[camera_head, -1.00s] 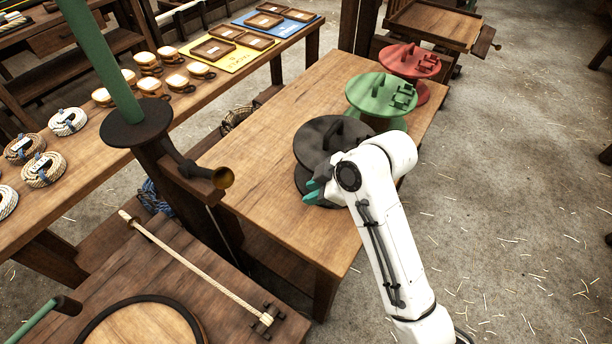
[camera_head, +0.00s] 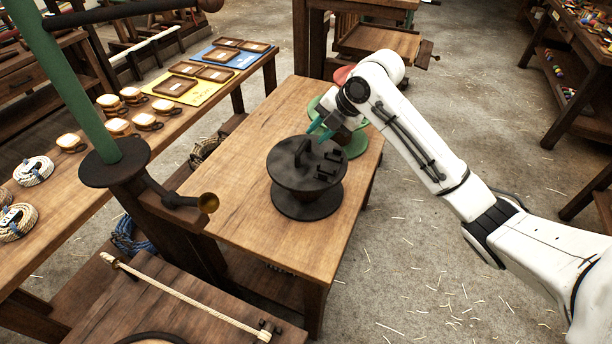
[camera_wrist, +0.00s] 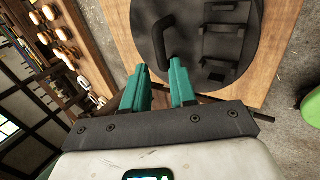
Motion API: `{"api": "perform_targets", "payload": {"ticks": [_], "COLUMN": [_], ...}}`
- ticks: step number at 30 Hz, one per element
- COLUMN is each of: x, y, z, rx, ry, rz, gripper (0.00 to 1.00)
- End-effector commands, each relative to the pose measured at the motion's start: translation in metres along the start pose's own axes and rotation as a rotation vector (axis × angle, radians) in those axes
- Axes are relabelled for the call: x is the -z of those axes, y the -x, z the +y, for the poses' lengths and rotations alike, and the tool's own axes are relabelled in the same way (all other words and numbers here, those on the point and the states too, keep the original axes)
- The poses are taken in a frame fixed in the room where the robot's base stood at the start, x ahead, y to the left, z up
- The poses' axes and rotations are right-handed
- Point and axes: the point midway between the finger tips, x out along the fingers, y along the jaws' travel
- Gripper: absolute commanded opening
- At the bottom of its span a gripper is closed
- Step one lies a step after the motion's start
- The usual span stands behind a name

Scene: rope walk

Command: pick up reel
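A black reel (camera_head: 290,175) stands upright on the wooden table (camera_head: 235,185), with an upright handle (camera_head: 301,153) and small brackets on its top disc. My gripper (camera_head: 317,131) is above the far side of the black reel, near the handle, and holds nothing. In the wrist view its two teal fingers (camera_wrist: 160,88) are apart with an empty gap, and the handle (camera_wrist: 163,42) lies beyond the fingertips. A green reel (camera_head: 355,145) stands behind, partly hidden by my gripper. A red reel (camera_head: 343,73) is mostly hidden by my arm.
A long bench (camera_head: 185,122) on the left carries rope coils, several small tan-topped items and trays. The table's front is clear.

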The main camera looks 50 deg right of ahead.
Motion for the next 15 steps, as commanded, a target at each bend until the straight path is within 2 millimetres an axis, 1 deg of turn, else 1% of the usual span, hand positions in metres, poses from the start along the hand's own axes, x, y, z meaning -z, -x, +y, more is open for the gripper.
{"api": "perform_targets", "payload": {"ticks": [3,6,11,15], "x": [0.001,0.001,0.001,0.003], "y": [-0.017,-0.027,-0.037,-0.056], "z": [0.001,0.001,0.001,0.000], "rx": [0.001,0.001,0.001,0.002], "ry": [-0.002,-0.001,-0.002,-0.002], "rz": [0.002,0.000,0.001,0.001], "gripper": [0.26,0.26,0.26,0.26]}}
